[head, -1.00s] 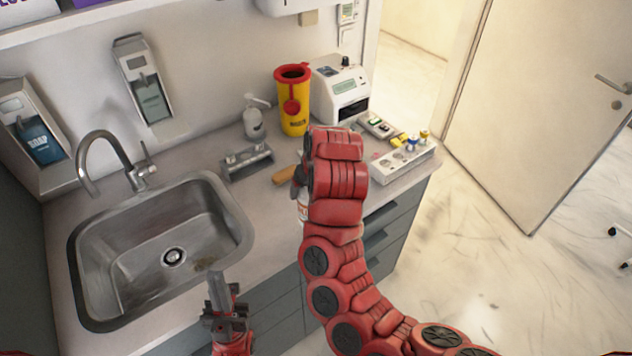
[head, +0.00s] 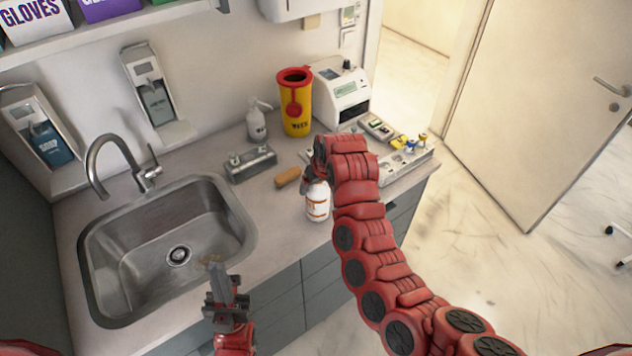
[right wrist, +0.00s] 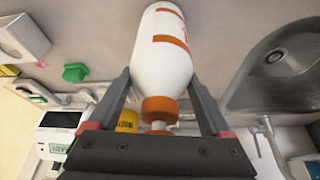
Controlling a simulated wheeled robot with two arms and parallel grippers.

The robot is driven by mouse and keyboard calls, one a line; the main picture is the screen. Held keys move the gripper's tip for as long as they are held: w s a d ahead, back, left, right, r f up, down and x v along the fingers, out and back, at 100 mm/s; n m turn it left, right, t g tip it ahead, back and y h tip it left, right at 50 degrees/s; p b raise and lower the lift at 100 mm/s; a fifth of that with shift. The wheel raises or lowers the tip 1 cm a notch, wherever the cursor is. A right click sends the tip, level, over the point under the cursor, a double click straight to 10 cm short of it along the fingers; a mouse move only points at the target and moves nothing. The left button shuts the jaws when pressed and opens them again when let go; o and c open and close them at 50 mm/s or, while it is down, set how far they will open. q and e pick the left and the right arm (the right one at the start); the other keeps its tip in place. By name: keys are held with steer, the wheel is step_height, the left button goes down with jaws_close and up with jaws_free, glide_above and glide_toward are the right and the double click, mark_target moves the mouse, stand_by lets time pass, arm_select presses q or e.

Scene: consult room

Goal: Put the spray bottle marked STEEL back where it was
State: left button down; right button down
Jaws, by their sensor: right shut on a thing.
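A white bottle with orange bands (head: 317,205) is in my right gripper (head: 312,178), near the counter's front edge. It looks roughly upright in the head view; I cannot tell whether its base touches the counter. In the right wrist view the bottle (right wrist: 163,55) is between the two fingers, its orange collar (right wrist: 160,108) nearest the palm. Its label cannot be read.
The sink (head: 150,235) with its tap (head: 120,160) is at left. A metal holder (head: 250,164), a brown block (head: 287,177), a yellow bin (head: 297,110), a white device (head: 340,92) and a white rack (head: 405,165) stand on the counter. Bare counter lies right of the sink.

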steer(key=shift+f, duration=0.2)
jaws_free()
steer(key=shift+r, duration=0.1)
